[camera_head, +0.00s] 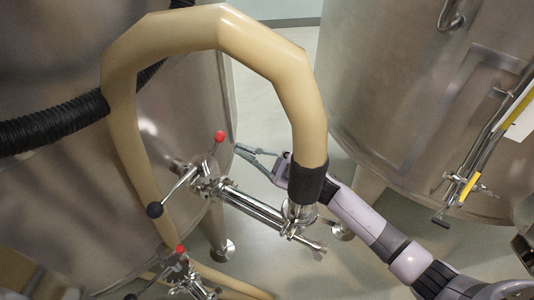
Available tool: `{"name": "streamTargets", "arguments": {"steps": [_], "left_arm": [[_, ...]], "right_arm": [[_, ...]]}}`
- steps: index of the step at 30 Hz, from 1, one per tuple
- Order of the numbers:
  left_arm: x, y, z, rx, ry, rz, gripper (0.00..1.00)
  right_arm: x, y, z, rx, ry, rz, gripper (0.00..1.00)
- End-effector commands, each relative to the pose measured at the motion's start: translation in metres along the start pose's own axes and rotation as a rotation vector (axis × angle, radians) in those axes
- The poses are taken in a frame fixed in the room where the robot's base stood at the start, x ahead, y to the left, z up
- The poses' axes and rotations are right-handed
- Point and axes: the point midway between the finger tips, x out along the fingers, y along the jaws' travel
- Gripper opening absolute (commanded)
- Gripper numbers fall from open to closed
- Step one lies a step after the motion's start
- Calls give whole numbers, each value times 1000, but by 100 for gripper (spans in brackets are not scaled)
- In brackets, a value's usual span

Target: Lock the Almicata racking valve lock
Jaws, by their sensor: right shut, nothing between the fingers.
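The racking valve (207,186) is a steel fitting on the left vat's wall. A lever with a red knob (219,136) rises from it, and another lever with a black knob (155,210) points down and left. I cannot tell which part is the lock or how it is set. My right gripper (239,149) reaches in from the lower right, behind the beige hose. It is shut and empty, its tips just right of the red knob; I cannot tell whether they touch. My left gripper is not in view.
A thick beige hose (165,35) arches over the valve to a steel pipe (255,207). A black corrugated hose (55,125) crosses the left vat (60,60). A second valve (180,265) is below. The right vat (400,80) leaves a narrow floor gap.

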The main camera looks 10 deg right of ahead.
Motion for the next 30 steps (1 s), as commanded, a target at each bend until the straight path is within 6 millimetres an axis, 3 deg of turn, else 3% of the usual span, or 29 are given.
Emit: {"name": "streamTargets", "arguments": {"steps": [3, 7, 30], "left_arm": [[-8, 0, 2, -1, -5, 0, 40], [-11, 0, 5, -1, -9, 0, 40], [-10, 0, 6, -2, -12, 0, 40]], "right_arm": [[17, 2, -2, 1, 0, 2, 0], [25, 1, 0, 0, 0, 1, 0], [28, 1, -2, -48, -1, -33, 0]]}}
